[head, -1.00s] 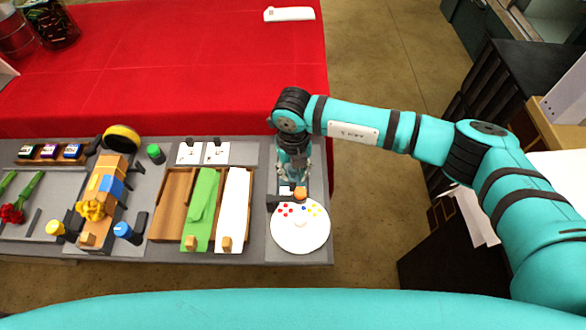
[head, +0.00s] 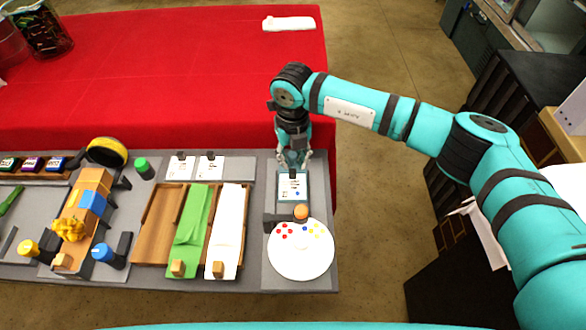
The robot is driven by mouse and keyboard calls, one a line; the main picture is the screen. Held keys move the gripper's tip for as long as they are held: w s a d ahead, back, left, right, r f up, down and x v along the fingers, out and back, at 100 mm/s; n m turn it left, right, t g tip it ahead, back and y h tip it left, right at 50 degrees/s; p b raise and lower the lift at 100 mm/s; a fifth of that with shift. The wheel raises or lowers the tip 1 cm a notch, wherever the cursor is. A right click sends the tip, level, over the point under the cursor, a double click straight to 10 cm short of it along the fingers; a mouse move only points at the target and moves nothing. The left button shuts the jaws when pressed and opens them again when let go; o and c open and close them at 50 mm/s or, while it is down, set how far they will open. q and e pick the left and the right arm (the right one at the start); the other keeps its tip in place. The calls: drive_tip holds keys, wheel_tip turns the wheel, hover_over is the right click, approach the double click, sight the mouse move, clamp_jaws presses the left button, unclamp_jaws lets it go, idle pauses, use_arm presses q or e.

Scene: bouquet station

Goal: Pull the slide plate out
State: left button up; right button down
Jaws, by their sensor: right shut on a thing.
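A small grey-blue plate (head: 281,188) with a white card on it, which I take for the slide plate, lies at the right end of the grey table. It reaches back from a black block (head: 270,222) beside the white round disc (head: 300,262). My right gripper (head: 294,166) is above the far end of the plate and shut on it; the fingers hide the exact contact. An orange knob (head: 301,212) stands between the plate and the disc. My left gripper is not in view.
A wooden tray (head: 156,225) with green and white sheets lies left of the disc. Two white cards (head: 210,169) stand behind it. A wooden holder with a yellow flower (head: 68,229) is further left. The red table (head: 170,80) behind is mostly clear.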

drive_tip(key=shift+s, duration=0.2)
drive_tip(key=c, duration=1.4)
unclamp_jaws()
drive_tip(key=shift+r, duration=0.1)
wheel_tip(320, 180, up, 12)
drive_tip(key=shift+f, duration=0.1)
